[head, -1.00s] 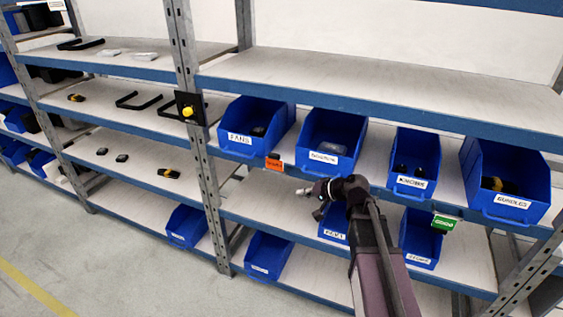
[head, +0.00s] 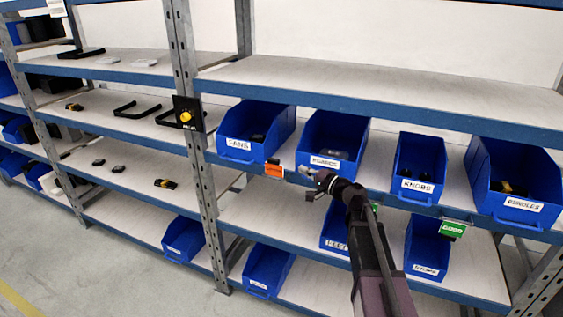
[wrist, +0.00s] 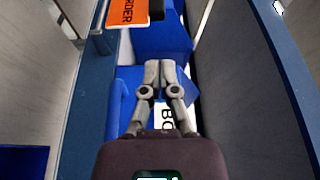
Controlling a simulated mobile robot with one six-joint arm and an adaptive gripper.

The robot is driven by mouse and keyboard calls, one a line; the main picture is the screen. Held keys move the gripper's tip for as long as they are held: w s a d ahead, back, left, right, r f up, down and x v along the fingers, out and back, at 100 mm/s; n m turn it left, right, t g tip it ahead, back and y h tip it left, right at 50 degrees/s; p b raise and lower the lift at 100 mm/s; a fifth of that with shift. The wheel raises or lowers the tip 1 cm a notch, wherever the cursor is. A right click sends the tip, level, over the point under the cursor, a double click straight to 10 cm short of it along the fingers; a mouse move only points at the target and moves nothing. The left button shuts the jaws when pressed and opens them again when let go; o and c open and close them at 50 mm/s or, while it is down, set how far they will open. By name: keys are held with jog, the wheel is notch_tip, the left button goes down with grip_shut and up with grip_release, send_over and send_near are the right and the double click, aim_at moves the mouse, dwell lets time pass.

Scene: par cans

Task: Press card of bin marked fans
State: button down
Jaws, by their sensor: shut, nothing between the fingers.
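The bin marked FANS (head: 238,145) is a blue open bin at the left end of the middle shelf bay in the head view. An orange card (head: 274,171) hangs on the shelf's front edge, below and right of that bin. The card also shows at the top of the wrist view (wrist: 127,12), with the letters "RDER" readable. My gripper (head: 306,171) is just right of the card, apart from it, in front of the second bin. In the wrist view my gripper (wrist: 160,62) is shut and empty, over a bin label starting "BO".
To the right stand the second bin (head: 326,160), the KNOBS bin (head: 418,186) and another blue bin (head: 520,205). A green card (head: 453,229) hangs at right. A black plate with a yellow knob (head: 186,116) is on the left post. More bins sit below.

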aim_at(274, 167)
jog(key=shift+w+a, duration=0.1)
jog(key=x, duration=0.9)
jog(key=shift+w+a, duration=0.2)
jog(key=shift+a, duration=0.1)
jog(key=shift+d, duration=0.2)
dwell(0.5)
jog(key=shift+s, duration=0.1)
